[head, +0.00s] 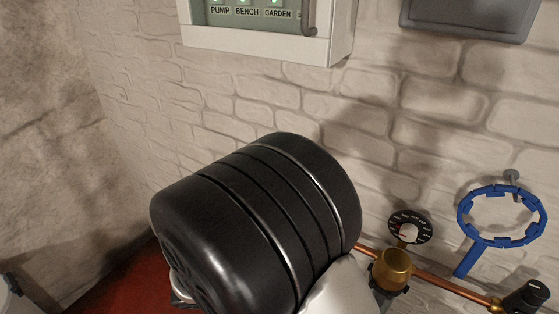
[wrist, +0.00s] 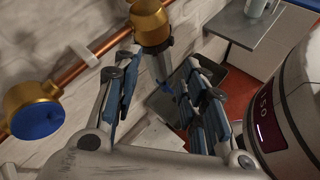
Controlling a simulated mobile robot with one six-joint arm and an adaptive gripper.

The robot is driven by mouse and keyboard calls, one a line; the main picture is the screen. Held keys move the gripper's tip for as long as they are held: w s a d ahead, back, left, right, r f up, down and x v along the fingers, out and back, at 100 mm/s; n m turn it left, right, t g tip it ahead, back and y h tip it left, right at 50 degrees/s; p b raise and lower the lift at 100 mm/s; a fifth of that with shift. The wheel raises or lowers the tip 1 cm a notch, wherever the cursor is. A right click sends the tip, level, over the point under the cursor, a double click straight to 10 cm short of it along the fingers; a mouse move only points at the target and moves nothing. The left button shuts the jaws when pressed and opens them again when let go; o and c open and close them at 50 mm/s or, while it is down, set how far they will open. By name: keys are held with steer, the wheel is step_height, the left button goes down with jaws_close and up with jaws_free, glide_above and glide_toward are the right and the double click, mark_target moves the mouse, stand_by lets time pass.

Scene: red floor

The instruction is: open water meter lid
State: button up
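In the wrist view, a round brass body with a blue disc-shaped face (wrist: 36,112) sits at the left on the copper pipe. It looks like the water meter with its lid lying shut over the face, though I cannot be sure. My gripper (wrist: 160,62) has its two jointed fingers spread wide, with nothing held between them. It is to the right of the blue-faced body and apart from it. In the head view, my arm hides my gripper, and the blue-faced body cannot be made out.
A copper pipe (head: 445,285) runs along the white brick wall. It carries a brass fitting (head: 397,268), with a dark round gauge (head: 410,228) above. A switch box (head: 257,45) is above. A grey surface (wrist: 243,27) stands beyond.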

steer(key=w+a+f+n+t+y+p, duration=0.1)
steer(key=a+f+n+t+p, duration=0.1)
steer(key=a+f+n+t, duration=0.35)
steer(key=w+a+f+n+t+y+p, duration=0.1)
steer(key=a+f+n+t, duration=0.2)
steer(key=a+n+t, duration=0.45)
steer(key=w+d, duration=0.3)
steer(key=w, duration=0.4)
steer(key=w+d+g+b, duration=0.1)
steer(key=w+d, duration=0.3)
steer(key=w, duration=0.3)
steer(key=shift+w+d+r, duration=0.2)
steer(key=shift+d+r, duration=0.05)
steer(key=shift+d, duration=0.05)
steer(key=shift+c, duration=0.3)
jaws_close()
